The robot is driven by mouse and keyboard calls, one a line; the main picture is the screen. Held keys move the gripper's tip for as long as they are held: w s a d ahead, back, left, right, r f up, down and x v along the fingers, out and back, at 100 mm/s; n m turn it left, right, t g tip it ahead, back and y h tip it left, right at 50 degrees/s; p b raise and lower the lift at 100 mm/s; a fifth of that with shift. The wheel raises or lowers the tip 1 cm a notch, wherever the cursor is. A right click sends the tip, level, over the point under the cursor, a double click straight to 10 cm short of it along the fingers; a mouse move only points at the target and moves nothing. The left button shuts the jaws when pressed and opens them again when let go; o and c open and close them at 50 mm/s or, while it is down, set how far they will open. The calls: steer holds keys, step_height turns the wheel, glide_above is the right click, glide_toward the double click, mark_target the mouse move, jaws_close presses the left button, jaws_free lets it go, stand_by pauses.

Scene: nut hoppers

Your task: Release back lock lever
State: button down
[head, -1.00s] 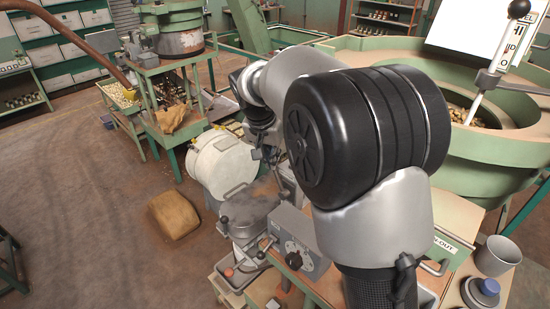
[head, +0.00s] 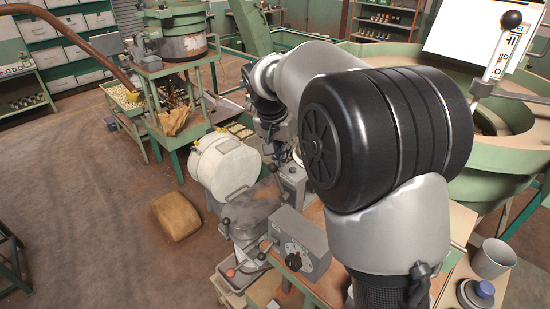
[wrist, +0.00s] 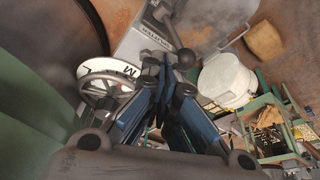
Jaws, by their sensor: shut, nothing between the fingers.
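My gripper (wrist: 160,66) is shut and empty in the wrist view, its blue fingers together beside a grey machine housing (wrist: 140,42). A black ball knob (wrist: 185,58) shows just right of the fingertips. I cannot tell whether the fingers touch it, or whether it belongs to the back lock lever. In the head view, a black knob on a short lever (head: 225,222) stands by a grey machine below the white drum. Another black-knobbed lever (head: 511,19) stands at the top right, far from my gripper. My arm hides much of the machine in the head view.
A handwheel with a white ring (wrist: 100,75) lies left of the fingers. The white drum (head: 222,165) is near the machine, and a brown sack (head: 175,216) lies on the floor. A grey control box (head: 296,243) stands in front. Open floor lies at left.

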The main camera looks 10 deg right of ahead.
steer(key=w+a+r, duration=0.1)
steer(key=a+r, duration=0.3)
steer(key=r, duration=0.4)
steer(key=s+d+r+n, duration=0.2)
steer(key=s+r, duration=0.2)
steer(key=s, duration=0.5)
steer(key=s+d+f+n+t+y, duration=0.15)
steer(key=s+f, duration=0.25)
steer(key=s, duration=0.9)
steer(key=s+d+f+n+t+y, duration=0.1)
steer(key=s+f+n, duration=0.25)
steer(key=s, duration=0.85)
step_height(320, 180, down, 32)
steer(key=s+b, duration=0.2)
steer(key=b, duration=2.7)
steer(key=shift+r+g, duration=0.2)
steer(key=shift+g, duration=0.25)
steer(key=c, duration=2.4)
jaws_free()
